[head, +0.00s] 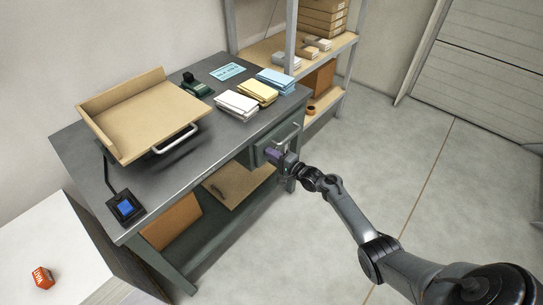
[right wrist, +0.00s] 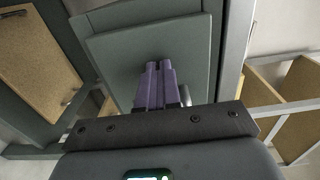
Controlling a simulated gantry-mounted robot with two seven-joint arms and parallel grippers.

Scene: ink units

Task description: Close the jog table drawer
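The drawer (head: 262,152) is a grey-green box under the right end of the dark grey work table (head: 180,171). It has a silver bar handle (head: 291,132). How far it stands out is hard to tell. My right gripper (head: 277,158) is at the drawer front, partly covering it. In the right wrist view the flat grey-green drawer front (right wrist: 120,50) lies just ahead of the purple fingertips (right wrist: 158,66). The fingers are together with nothing visible between them. Whether they touch the front is unclear. My left gripper is in neither view.
On the table are a tilted wooden tray (head: 137,108), paper stacks (head: 237,104), a green device (head: 197,88) and a small control box (head: 125,207). A storage rack (head: 345,42) stands behind. The floor (head: 390,150) at right is clear.

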